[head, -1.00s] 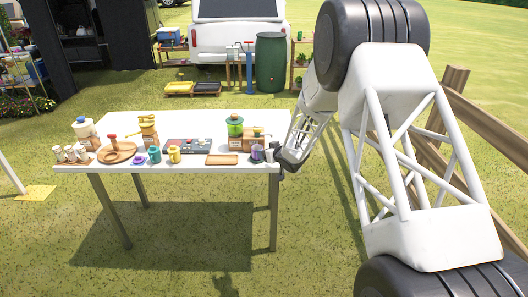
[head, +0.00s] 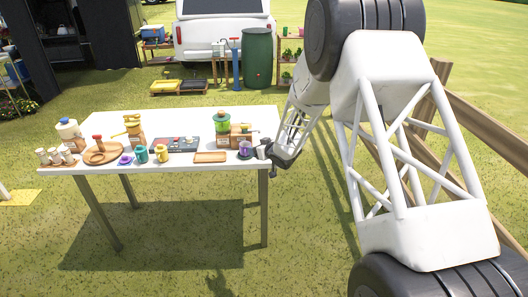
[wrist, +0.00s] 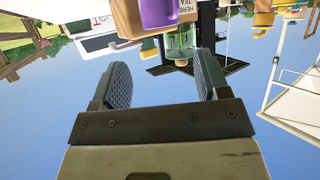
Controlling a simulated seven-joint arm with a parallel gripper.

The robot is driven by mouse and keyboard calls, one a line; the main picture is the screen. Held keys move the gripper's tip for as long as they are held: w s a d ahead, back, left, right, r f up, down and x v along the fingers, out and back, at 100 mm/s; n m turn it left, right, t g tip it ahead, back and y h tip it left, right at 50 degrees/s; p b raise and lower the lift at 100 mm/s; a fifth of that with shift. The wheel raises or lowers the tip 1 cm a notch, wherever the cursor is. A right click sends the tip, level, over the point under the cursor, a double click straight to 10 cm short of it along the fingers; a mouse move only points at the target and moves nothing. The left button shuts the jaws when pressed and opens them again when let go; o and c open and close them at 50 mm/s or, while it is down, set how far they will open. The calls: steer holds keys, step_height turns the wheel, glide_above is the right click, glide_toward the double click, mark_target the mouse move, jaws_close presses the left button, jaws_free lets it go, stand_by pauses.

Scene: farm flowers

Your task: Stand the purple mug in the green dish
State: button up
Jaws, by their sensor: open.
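The purple mug (head: 245,147) stands upright at the right end of the white table. It also shows in the wrist view, upside down at the top edge (wrist: 158,13), partly cut off by the frame. My gripper (head: 263,152) is just right of the mug at the table's right edge. In the wrist view my gripper (wrist: 161,72) is open with nothing between its fingers, and the mug is beyond the fingertips. I cannot clearly make out a green dish; a small purple ring-like piece (head: 126,160) lies at the front left.
A tea box (wrist: 190,14) and a green glass jar (head: 222,124) stand close behind the mug. A wooden tray (head: 210,157) lies left of it. A teal mug (head: 142,154), a yellow mug (head: 161,153) and a round board (head: 103,156) stand farther left.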

steer(key=s+d+r+m+g+h, duration=0.1)
steer(key=s+d+r+m+h, duration=0.1)
steer(key=s+d+r, duration=0.35)
steer(key=s+d+r+m+h, duration=0.1)
steer(key=s+d+r+h, duration=0.2)
steer(key=s+r, duration=0.6)
steer(key=s+d+r+m+g+h, duration=0.1)
steer(key=s+d+r+m+h, duration=0.1)
steer(key=s+d+r, duration=0.35)
steer(key=s+r+m+g, duration=0.1)
steer(key=s+r+g, duration=0.1)
steer(key=s, duration=1.8)
steer(key=s+r+m+g, duration=0.1)
steer(key=s+r+g, duration=0.2)
steer(key=s, duration=1.7)
steer(key=shift+s+d+r+g, duration=0.2)
steer(key=shift+s+g, duration=0.05)
steer(key=shift+g, duration=0.55)
